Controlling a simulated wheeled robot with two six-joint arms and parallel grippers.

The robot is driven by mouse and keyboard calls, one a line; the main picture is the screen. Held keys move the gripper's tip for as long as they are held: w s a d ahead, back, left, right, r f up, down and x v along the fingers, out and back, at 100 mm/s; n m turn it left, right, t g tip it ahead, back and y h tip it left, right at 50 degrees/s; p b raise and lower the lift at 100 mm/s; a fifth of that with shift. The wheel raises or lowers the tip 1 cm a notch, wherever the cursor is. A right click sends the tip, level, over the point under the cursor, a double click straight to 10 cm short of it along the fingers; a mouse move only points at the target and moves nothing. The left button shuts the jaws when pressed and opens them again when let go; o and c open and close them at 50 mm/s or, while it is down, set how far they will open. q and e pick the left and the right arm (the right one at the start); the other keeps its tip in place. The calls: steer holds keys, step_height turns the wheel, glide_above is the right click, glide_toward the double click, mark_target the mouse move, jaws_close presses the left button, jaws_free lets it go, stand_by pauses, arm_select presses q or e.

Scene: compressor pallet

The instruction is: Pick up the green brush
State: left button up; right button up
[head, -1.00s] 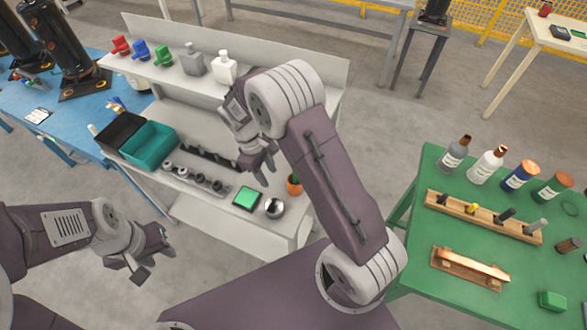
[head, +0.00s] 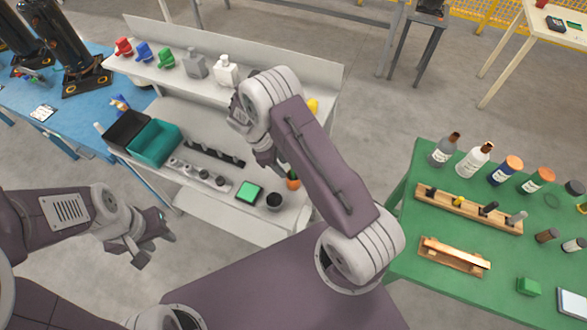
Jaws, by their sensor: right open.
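A small green item (head: 165,60) stands on the upper ledge of the white bench, beside a blue one (head: 143,53) and a red one (head: 123,47). It may be the green brush, but at this size I cannot tell. My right gripper (head: 272,163) is open over the front right part of the white bench, partly hidden by its own arm, and apart from the green item. My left gripper (head: 155,250) is open and empty at the lower left, over the floor in front of the bench.
A green table (head: 400,265) with bottles and racks is at right.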

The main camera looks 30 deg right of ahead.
steer(key=d, duration=0.1)
steer(key=s+d+p, duration=0.1)
steer(key=d, duration=0.1)
steer(key=shift+s+r, duration=0.2)
steer(key=shift+s, duration=0.1)
steer(key=p+x, duration=0.1)
steer(key=x, duration=0.2)
steer(key=shift+s+d+f, duration=0.1)
steer(key=shift+d+f, duration=0.15)
steer(key=shift+d, duration=0.05)
steer(key=c, duration=0.7)
jaws_close()
